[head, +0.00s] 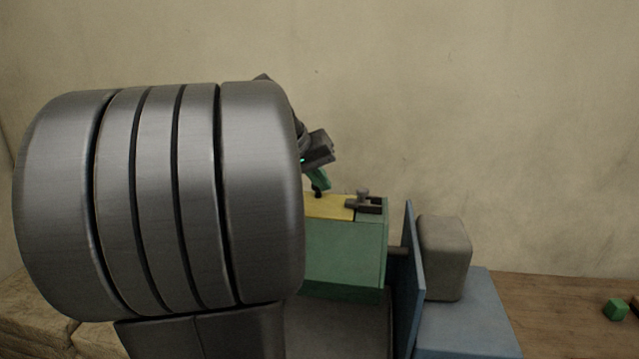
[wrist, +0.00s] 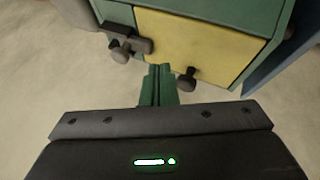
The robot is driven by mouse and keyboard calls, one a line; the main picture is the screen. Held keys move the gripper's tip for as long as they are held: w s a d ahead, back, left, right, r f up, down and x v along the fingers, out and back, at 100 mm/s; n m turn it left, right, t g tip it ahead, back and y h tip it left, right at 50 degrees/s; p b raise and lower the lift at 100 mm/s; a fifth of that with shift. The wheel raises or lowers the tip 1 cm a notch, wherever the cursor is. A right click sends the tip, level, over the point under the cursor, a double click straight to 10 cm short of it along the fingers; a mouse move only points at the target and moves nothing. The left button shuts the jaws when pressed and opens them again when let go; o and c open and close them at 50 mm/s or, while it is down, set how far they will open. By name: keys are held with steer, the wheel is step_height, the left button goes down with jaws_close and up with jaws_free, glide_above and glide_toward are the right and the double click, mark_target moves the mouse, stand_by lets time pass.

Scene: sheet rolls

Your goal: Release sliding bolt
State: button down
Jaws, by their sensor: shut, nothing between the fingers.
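A green box (head: 345,254) has a yellow panel (head: 331,206) on its top; the panel also shows in the wrist view (wrist: 205,45). A dark grey sliding bolt (head: 363,203) with a round knob sits at the panel's edge. In the wrist view the bolt (wrist: 143,45) overlaps the panel's left corner, its knob on the green side. A separate dark knob (wrist: 187,82) stands on the panel. My gripper (head: 319,182) is shut and empty, its green fingers (wrist: 158,70) between the bolt and that knob. Any contact with the panel is unclear.
A blue upright board (head: 409,285) stands right of the box. Behind it are a grey rounded block (head: 443,255) and a blue block (head: 468,325). A small green cube (head: 615,309) lies on the wooden table (head: 555,305). My arm hides the box's left part.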

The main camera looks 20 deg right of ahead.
mark_target(364, 192)
steer(key=shift+x, duration=1.1)
steer(key=shift+s+d+f+p, duration=0.15)
steer(key=shift+d+p, duration=0.3)
steer(key=shift+d, duration=0.6)
steer(key=shift+s+d+p, duration=0.15)
steer(key=shift+d+p, duration=0.25)
steer(key=shift+d, duration=0.6)
steer(key=shift+s+d, duration=0.15)
steer(key=shift+d, duration=0.1)
steer(key=d, duration=0.1)
steer(key=s+d, duration=0.1)
steer(key=shift+s+d, duration=0.2)
steer(key=shift+d, duration=0.15)
steer(key=shift+w+a, duration=0.15)
